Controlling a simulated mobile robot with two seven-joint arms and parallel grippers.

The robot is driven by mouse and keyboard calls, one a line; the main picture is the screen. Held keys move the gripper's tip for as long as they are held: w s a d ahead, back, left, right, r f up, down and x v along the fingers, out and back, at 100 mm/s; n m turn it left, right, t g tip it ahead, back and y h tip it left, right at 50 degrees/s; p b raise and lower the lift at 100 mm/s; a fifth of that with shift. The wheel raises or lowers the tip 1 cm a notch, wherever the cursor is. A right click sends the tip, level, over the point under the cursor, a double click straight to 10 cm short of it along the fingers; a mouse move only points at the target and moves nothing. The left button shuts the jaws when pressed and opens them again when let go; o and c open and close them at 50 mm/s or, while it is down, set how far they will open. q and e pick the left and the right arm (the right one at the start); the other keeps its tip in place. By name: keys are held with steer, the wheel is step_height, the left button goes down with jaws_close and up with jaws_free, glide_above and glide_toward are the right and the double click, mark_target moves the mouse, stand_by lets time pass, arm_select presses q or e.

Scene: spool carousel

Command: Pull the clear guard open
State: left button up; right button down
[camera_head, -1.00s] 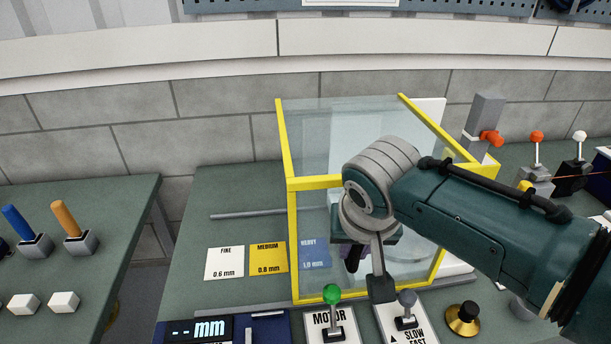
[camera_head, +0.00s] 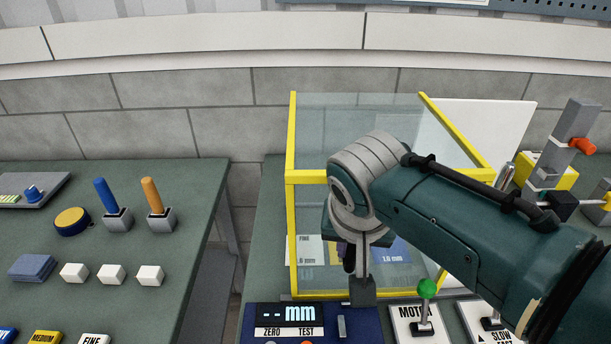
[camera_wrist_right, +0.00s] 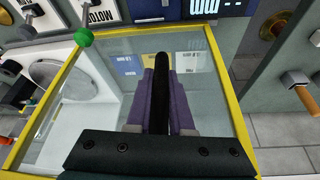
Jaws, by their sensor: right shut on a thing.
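The clear guard (camera_head: 291,230) is a see-through box with yellow edges on the bench, in the middle of the head view. It also fills much of the right wrist view (camera_wrist_right: 236,122). My right gripper (camera_head: 348,258) is at its front face, partly hidden behind my own wrist. In the right wrist view its purple fingers (camera_wrist_right: 159,100) are shut on the black handle (camera_wrist_right: 161,72) of the guard. The label cards (camera_head: 308,249) now show through the clear panel. My left gripper is not in view.
A green-knobbed motor lever (camera_head: 427,289) and a display panel (camera_head: 262,312) stand close in front of the guard. A white panel (camera_head: 510,125) shows at its right. Left of a gap, another bench holds blue (camera_head: 106,196) and orange (camera_head: 152,196) levers and white blocks.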

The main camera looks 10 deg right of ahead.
steer(key=c, duration=0.8)
jaws_free()
steer(key=shift+s+r, duration=0.15)
steer(key=shift+r, duration=0.3)
steer(key=p+v, duration=0.2)
steer(key=v, duration=0.7)
